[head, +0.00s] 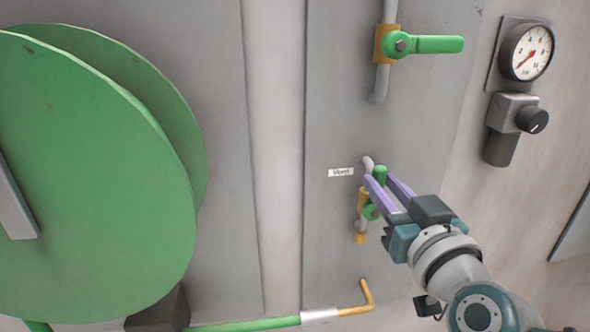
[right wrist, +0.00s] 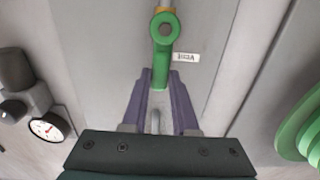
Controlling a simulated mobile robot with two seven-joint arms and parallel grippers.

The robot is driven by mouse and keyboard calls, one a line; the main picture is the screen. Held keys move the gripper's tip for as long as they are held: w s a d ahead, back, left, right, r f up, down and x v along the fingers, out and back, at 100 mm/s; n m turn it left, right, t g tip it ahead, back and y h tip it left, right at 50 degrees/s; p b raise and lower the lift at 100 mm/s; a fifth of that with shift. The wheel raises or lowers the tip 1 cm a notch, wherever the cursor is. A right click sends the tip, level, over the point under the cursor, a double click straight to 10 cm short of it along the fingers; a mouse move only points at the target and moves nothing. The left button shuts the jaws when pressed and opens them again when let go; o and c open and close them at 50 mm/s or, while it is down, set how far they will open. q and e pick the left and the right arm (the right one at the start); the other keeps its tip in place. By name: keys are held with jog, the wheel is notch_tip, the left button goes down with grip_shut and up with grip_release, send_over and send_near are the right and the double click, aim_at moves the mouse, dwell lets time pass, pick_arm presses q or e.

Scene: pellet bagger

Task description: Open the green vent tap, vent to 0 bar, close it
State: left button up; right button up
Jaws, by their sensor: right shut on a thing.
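My right gripper (head: 378,180) is shut on the handle, with a purple finger on each side. In the right wrist view the tap's green handle (right wrist: 161,62) runs between the fingers of my right gripper (right wrist: 160,88). The round pressure gauge (head: 527,51) at upper right has its red needle at the lower left, near the zero end. My left gripper is not in view.
A larger green-handled valve (head: 430,44) above has its handle sideways, across its pipe. A black knob (head: 532,119) sits below the gauge. A big green disc (head: 90,180) fills the left. A green hose (head: 245,324) runs along the bottom to a brass elbow (head: 364,297).

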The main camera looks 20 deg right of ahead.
grip_shut()
dwell(0.8)
